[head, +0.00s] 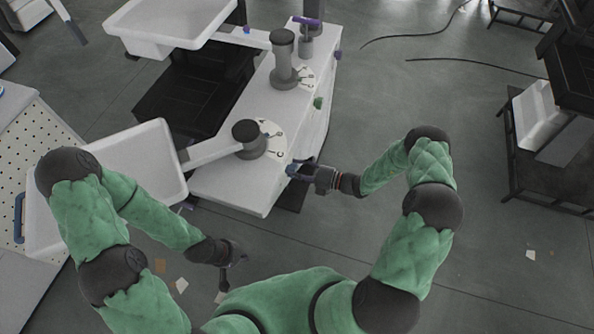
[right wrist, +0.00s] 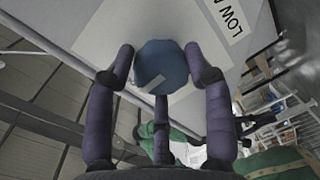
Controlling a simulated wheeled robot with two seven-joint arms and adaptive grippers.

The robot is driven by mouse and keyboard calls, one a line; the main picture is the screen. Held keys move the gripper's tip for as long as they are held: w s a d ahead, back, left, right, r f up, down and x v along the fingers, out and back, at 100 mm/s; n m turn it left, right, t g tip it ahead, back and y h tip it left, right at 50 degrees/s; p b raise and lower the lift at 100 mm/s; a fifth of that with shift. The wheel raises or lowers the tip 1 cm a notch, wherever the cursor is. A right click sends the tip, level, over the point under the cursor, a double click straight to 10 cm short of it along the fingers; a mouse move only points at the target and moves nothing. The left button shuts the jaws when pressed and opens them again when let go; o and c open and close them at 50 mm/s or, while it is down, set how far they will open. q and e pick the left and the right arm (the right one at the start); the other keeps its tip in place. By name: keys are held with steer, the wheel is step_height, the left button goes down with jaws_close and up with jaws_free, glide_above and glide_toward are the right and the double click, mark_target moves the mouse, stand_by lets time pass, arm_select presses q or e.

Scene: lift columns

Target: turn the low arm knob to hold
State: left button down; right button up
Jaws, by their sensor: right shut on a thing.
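The low arm knob (right wrist: 160,62) is a blue, many-sided knob on the white housing, beside a label (right wrist: 226,18) that reads "LOW" before it is cut off. A short pale mark shows on its face; what setting it points to cannot be read. My right gripper (head: 301,170) is at the housing's near right side, its dark purple fingers shut around the knob in the right wrist view. In the head view the fingers mostly hide the knob. My left gripper (head: 234,256) hangs low, apart from the housing, too small and dark to judge its fingers.
The white housing (head: 232,190) carries dark columns with dials; the low column (head: 247,139) bears an arm and white tray (head: 165,165). A green knob (head: 318,102) and a purple knob (head: 338,55) sit further along the side.

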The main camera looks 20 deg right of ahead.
steer(key=shift+w+d+r, duration=0.15)
steer(key=shift+w+d, duration=0.15)
steer(key=shift+d, duration=0.05)
steer(key=o, duration=1.1)
steer(key=shift+c, duration=0.2)
steer(key=shift+o, duration=0.3)
steer(key=shift+a, duration=0.1)
steer(key=shift+s, duration=0.15)
steer(key=f+v, duration=0.1)
steer(key=v, duration=1)
steer(key=shift+s+d+r, duration=0.2)
steer(key=shift+d+r, duration=0.15)
steer(key=shift+d, duration=0.05)
